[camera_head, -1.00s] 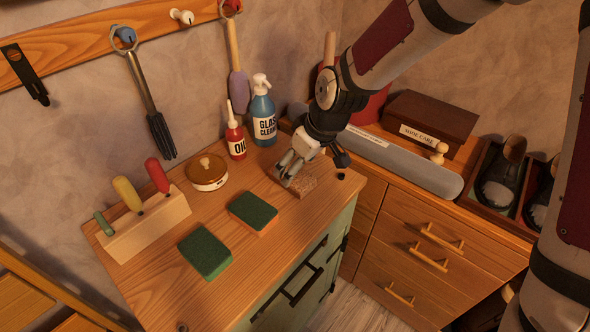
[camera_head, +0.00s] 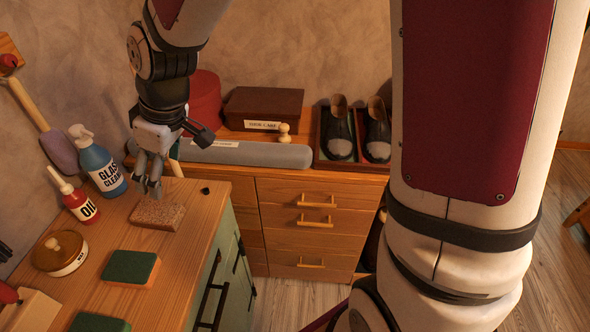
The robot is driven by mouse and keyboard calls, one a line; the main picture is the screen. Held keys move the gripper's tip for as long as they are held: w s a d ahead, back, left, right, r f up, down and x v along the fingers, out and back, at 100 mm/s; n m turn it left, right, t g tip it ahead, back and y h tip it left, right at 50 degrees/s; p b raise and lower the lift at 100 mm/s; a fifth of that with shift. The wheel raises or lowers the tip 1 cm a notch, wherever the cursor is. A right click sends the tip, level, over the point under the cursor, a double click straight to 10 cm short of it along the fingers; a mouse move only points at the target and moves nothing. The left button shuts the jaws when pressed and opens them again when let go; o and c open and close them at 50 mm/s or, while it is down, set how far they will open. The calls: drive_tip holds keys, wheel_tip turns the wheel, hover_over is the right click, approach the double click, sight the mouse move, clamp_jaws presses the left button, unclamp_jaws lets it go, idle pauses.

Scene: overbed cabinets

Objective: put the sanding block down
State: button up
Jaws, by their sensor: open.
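The sanding block (camera_head: 160,215), a brown speckled block, lies flat on the wooden top of the green cabinet (camera_head: 190,245), near its far right part. My gripper (camera_head: 150,192) points down just above the block's far side. Its fingers are open, and the block rests on the top. I cannot tell whether a fingertip still touches the block.
A green-topped sponge (camera_head: 131,267) and another one (camera_head: 98,323) lie nearer. An oil bottle (camera_head: 80,204), a glass cleaner bottle (camera_head: 103,170) and a round tin (camera_head: 60,252) stand left. Behind are a grey roll (camera_head: 250,154), a shoe care box (camera_head: 262,105) and shoes (camera_head: 340,128).

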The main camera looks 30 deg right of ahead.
drive_tip(key=s+d+r+m+h, duration=0.1)
drive_tip(key=s+d+r+m, duration=0.3)
drive_tip(key=s+d, duration=0.4)
drive_tip(key=s+d+r+m+h, duration=0.2)
drive_tip(key=s+d+r+m, duration=0.3)
drive_tip(key=s+d, duration=0.4)
drive_tip(key=s, duration=0.7)
drive_tip(key=shift+s+r+m+t, duration=0.15)
drive_tip(key=shift+s+m+t, duration=0.15)
drive_tip(key=shift+t, duration=0.1)
wheel_tip(320, 180, up, 2)
drive_tip(key=shift+w+r+p, duration=0.1)
drive_tip(key=shift+p, duration=0.7)
drive_tip(key=shift+o, duration=0.5)
